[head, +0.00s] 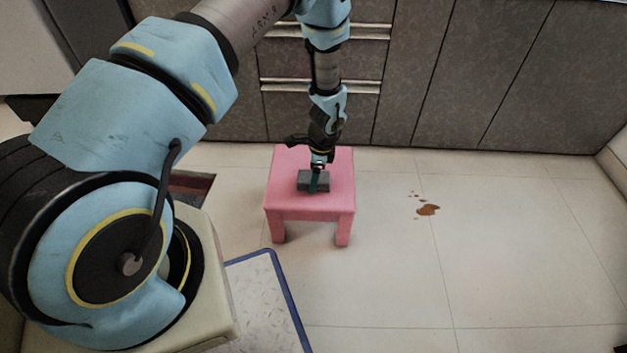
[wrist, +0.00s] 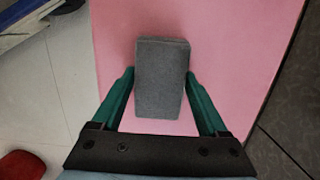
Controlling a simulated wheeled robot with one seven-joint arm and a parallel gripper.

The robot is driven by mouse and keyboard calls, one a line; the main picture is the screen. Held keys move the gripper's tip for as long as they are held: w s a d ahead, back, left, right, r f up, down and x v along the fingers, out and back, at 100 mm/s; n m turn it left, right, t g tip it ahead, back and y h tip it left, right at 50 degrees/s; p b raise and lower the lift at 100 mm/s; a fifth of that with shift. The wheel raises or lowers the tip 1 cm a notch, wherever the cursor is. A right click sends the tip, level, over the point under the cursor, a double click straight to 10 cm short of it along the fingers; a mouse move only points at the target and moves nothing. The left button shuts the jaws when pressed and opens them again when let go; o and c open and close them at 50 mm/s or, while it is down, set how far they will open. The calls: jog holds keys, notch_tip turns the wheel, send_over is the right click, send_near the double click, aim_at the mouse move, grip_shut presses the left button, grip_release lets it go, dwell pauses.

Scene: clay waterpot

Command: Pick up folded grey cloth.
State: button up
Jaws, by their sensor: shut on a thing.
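The folded grey cloth (head: 305,181) is a small dark grey block on top of a pink stool (head: 336,203). In the wrist view the cloth (wrist: 161,78) lies between the two green fingers of my gripper (wrist: 161,85), with pink stool top (wrist: 225,25) around it. My gripper (head: 315,184) points down from above in the head view and is shut on the cloth. I cannot tell whether the cloth's underside touches the stool.
Grey cabinets with drawers (head: 395,100) stand behind the stool. A brown spill (head: 428,210) is on the tiled floor to the right. A blue-edged mat (head: 262,290) lies in front. A red thing (wrist: 22,165) shows at the wrist view's lower left. The right floor is mostly clear.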

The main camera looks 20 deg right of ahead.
jog(key=shift+c, duration=1)
notch_tip(320, 180, up, 10)
jog(key=p, duration=0.2)
jog(key=shift+p, duration=0.3)
